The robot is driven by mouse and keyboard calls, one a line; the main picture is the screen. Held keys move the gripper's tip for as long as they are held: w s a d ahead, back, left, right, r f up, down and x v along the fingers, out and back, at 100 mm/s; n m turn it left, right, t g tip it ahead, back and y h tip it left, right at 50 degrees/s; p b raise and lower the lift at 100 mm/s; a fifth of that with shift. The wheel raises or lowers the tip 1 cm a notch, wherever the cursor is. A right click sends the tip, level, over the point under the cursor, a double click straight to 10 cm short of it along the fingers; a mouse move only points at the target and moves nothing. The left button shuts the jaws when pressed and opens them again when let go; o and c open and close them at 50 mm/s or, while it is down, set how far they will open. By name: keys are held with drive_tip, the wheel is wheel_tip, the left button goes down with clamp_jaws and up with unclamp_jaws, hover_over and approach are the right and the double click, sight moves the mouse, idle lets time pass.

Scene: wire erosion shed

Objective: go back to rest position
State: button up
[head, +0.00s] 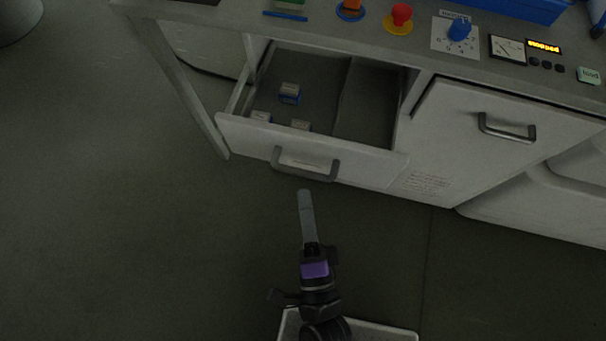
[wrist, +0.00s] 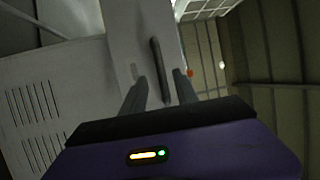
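My gripper (head: 304,194) shows in the head view just in front of the handle (head: 306,168) of an open drawer (head: 235,133). In the wrist view, the two fingers of my gripper (wrist: 160,82) stand apart with nothing held between them. The drawer handle (wrist: 159,70) shows in the gap between them and looks to lie beyond the tips. Whether a finger touches it I cannot tell. In the head view the drawer is pulled out, with three small blue and pale blocks (head: 289,93) in its left compartment. Its right compartment looks empty.
The bench top (head: 320,27) above carries a red button (head: 401,15), a blue knob (head: 459,29), a meter (head: 507,48) and a lit display (head: 543,47). A closed door with a handle (head: 507,128) is right of the drawer. The floor (head: 120,230) at left is clear.

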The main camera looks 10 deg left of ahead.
drive_tip(key=shift+s+d, duration=0.25)
drive_tip(key=shift+s, duration=0.25)
drive_tip(key=shift+f, duration=0.1)
drive_tip(key=s+d+r+n+g+h+p, duration=0.1)
drive_tip(key=s+d+r+n, duration=0.4)
drive_tip(key=d, duration=0.6)
drive_tip(key=s+d+r+n+g+h+p, duration=0.1)
drive_tip(key=s+d+r+n+g+h, duration=0.1)
drive_tip(key=s+d+r+n+h, duration=0.3)
drive_tip(key=s+d+n+h, duration=0.1)
drive_tip(key=s+d+n, duration=0.2)
drive_tip(key=d, duration=0.4)
drive_tip(key=shift+s+r+g, duration=0.2)
drive_tip(key=shift+r+g, duration=0.05)
drive_tip(key=shift+g, duration=0.15)
